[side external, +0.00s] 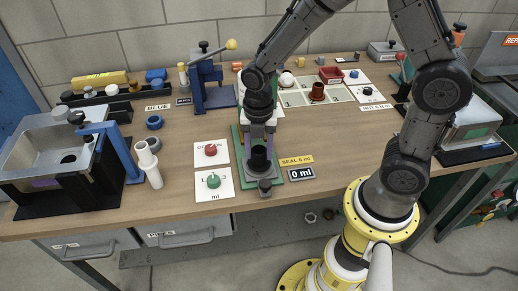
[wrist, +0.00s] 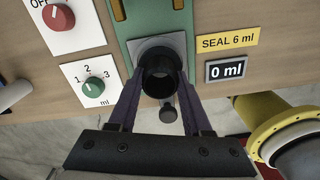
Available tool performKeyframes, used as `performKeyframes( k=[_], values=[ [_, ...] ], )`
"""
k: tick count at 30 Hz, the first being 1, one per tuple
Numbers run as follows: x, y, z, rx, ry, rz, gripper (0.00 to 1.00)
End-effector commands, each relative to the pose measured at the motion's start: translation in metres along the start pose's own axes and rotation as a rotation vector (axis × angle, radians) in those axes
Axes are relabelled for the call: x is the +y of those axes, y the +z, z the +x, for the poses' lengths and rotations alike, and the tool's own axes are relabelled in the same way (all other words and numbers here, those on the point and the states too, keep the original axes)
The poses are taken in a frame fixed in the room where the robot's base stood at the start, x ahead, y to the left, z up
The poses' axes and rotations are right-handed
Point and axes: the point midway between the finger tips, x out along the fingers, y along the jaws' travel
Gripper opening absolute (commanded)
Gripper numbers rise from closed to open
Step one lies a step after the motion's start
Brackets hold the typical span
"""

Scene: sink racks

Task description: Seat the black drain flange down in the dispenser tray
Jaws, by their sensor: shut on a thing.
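The black drain flange (side external: 259,161) is a dark, open-topped round piece, upright between my fingers. In the wrist view the flange (wrist: 160,74) shows its round opening from above. My gripper (side external: 259,152) is shut on it, one finger on each side; my gripper also shows in the wrist view (wrist: 160,90). The grey square dispenser tray (side external: 268,178) lies under the flange on a green base. In the wrist view a back part of the tray (wrist: 176,42) shows. The flange hides the tray's middle, so I cannot tell whether it touches the bottom.
A dark round knob (side external: 265,188) stands at the tray's front. A red OFF knob (side external: 210,150) and a green ml dial (side external: 213,181) are to the left. A "0 ml" display (side external: 301,174) and a yellow "SEAL 6 ml" label (side external: 297,160) are to the right.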

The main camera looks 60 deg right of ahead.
Motion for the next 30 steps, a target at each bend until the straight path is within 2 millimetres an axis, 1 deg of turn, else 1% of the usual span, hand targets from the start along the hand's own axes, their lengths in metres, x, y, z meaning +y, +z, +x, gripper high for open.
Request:
performKeyframes(
  k=[15,26,27,29,30],
  values=[
    [0.0,0.0,0.011,0.0,0.001,0.0,0.0],
    [0.0,0.0,0.012,0.0,0.001,0.0,0.0],
    [0.0,0.0,0.012,0.0,0.001,0.0,0.51],
    [0.0,0.0,0.012,0.0,0.001,0.0,0.62],
    [0.0,0.0,0.012,0.0,0.001,0.0,0.69]
  ],
)
